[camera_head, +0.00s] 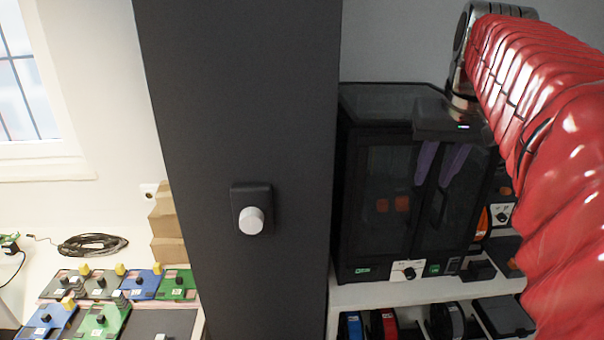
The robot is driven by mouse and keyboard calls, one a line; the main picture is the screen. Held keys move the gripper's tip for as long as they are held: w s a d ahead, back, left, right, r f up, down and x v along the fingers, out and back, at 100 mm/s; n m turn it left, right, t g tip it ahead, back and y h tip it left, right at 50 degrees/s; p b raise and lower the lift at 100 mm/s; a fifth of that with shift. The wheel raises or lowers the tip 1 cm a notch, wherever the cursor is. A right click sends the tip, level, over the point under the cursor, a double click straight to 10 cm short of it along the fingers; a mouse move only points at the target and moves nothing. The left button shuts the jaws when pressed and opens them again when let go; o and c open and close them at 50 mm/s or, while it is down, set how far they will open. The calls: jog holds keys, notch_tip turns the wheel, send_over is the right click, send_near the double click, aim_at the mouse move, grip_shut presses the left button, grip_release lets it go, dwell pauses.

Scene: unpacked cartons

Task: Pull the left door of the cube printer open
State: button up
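The cube printer (384,105) is a black box with dark glass doors, standing on a white shelf at the right of the head view. Its left door (385,200) looks closed; orange shapes show behind the glass. A dark curved handle (439,208) shows near the middle seam. My gripper (433,186) hangs in front of the upper doors, its two purple fingers pointing down and set apart, with nothing seen between them. The fingertips look just above the handle; I cannot tell whether they touch it. My gripper's body hides the printer's upper right front.
A wide dark column (240,100) with a white knob (251,220) stands left of the printer. Spools (384,325) fill the shelf below. A bench at left holds coloured boards (145,283) and a coiled cable (92,244). A small box with a dial (501,215) sits right of the printer.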

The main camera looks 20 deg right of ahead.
aim_at(419, 206)
jog(key=x, duration=1.2)
jog(key=shift+f, duration=0.15)
jog(key=shift+c, duration=0.4)
grip_shut()
dwell(0.6)
